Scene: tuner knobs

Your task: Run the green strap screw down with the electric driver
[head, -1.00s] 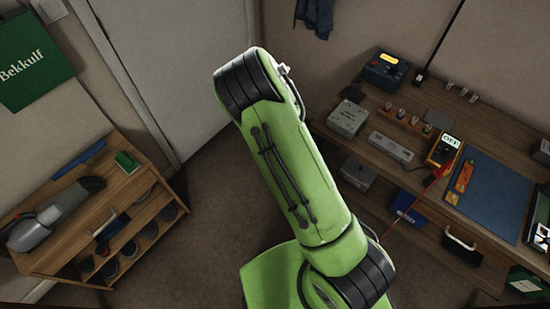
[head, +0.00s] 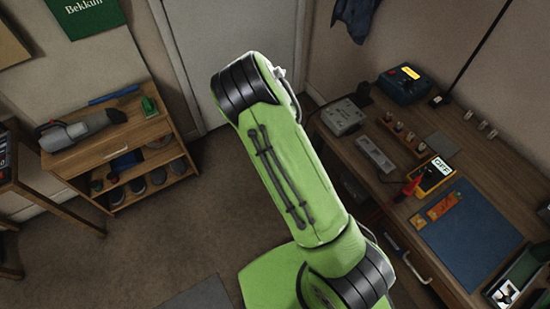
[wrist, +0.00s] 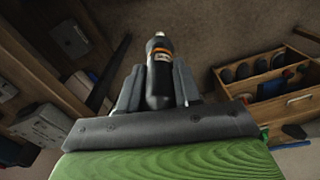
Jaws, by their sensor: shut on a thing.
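In the wrist view my gripper (wrist: 158,74) is shut on the electric driver (wrist: 159,92), a dark cylinder with an orange band and a pale narrow tip. The driver sits between the two grey fingers, its tip pointing away from the palm. In the head view my green arm hides the gripper and the driver. I cannot make out the green strap screw in either view. The workbench (head: 485,175) stands on the right in the head view, apart from my arm.
The bench holds a blue mat (head: 470,238), a yellow meter (head: 433,174), a blue instrument (head: 404,86) and a grey box (head: 342,117). A wooden shelf unit (head: 134,140) with a grey tool on top stands left.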

